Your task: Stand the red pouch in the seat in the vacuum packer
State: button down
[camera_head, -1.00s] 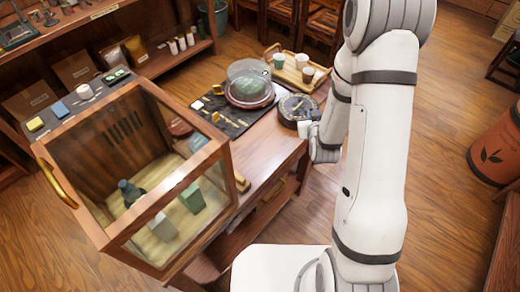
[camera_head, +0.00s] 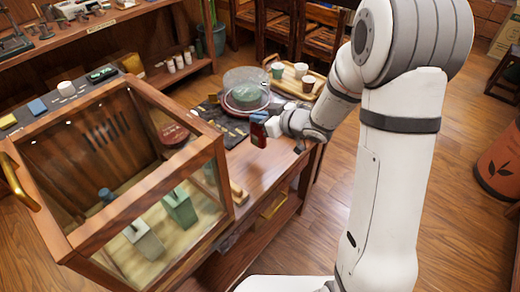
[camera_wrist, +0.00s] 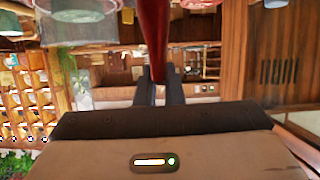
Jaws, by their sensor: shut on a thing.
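The red pouch (camera_head: 259,131) hangs in my gripper (camera_head: 267,127), above the wooden counter and to the right of the glass-fronted cabinet. In the wrist view the pouch (camera_wrist: 153,32) shows as a narrow upright red strip, seen edge-on. My gripper (camera_wrist: 160,88) is shut on it there, with two dark fingers on either side of its lower end. I cannot surely make out the vacuum packer or its seat in these frames.
The wooden cabinet (camera_head: 85,238) with glass panes and a brass handle fills the front left; green and pale containers stand inside. A wooden tray (camera_head: 284,84) with cups stands farther back.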

aim_at(260, 135)
notch_tip(260, 135, down, 8)
jog(key=shift+r, duration=0.2)
jog(key=c, duration=1.5)
grip_release()
jog(key=shift+c, duration=0.2)
jog(key=shift+d+r, duration=0.1)
